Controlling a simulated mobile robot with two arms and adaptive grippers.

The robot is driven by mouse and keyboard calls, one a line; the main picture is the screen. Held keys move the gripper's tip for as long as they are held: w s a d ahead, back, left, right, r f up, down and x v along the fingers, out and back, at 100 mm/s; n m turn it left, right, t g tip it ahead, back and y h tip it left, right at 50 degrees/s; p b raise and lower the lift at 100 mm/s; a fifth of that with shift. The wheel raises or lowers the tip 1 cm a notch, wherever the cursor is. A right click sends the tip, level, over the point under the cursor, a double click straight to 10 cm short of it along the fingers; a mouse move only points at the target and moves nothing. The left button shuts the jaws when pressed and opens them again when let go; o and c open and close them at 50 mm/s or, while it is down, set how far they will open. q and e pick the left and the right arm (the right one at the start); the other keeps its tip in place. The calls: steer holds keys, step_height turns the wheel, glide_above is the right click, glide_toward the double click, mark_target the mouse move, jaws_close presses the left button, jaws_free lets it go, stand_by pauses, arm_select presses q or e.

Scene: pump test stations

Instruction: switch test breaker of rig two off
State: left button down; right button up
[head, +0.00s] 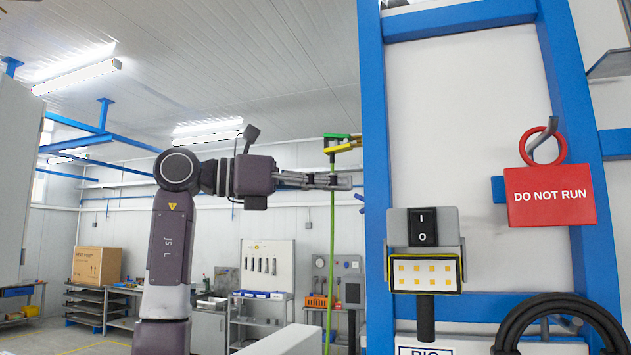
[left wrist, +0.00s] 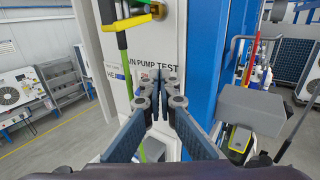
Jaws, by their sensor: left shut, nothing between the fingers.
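A black rocker switch (head: 422,227) marked I above O sits on a grey box on the blue frame in the head view. I cannot tell which side is pressed in. A label (head: 425,351) reading "RIG" is cut off below it, so its number is hidden. My left gripper (head: 348,181) is left of the blue post, higher than the switch and apart from it. In the left wrist view the fingers (left wrist: 160,82) are together and empty; a grey box (left wrist: 250,110) stands to their right, its switch face not visible. My right gripper is not in view.
A lamp with yellow squares (head: 425,272) is mounted under the switch. A red "DO NOT RUN" tag (head: 551,196) hangs from a hook at right. A black coiled hose (head: 562,306) hangs below. A green pole (head: 330,260) is behind the gripper.

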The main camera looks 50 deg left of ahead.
arm_select(q)
steer(key=shift+w+d+f+b, duration=0.25)
steer(key=shift+w+f+b, duration=0.15)
steer(key=shift+f, duration=0.1)
steer(key=shift+w+d+f+b, duration=0.25)
steer(key=shift+w+f+b, duration=0.1)
steer(key=shift+f, duration=0.1)
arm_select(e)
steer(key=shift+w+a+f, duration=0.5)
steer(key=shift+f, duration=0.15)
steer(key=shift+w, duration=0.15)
arm_select(q)
steer(key=s+a+r+p, duration=0.1)
steer(key=s+a, duration=0.3)
steer(key=a, duration=0.3)
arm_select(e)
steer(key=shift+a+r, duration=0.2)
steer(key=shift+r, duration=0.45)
arm_select(q)
steer(key=shift+r, duration=0.1)
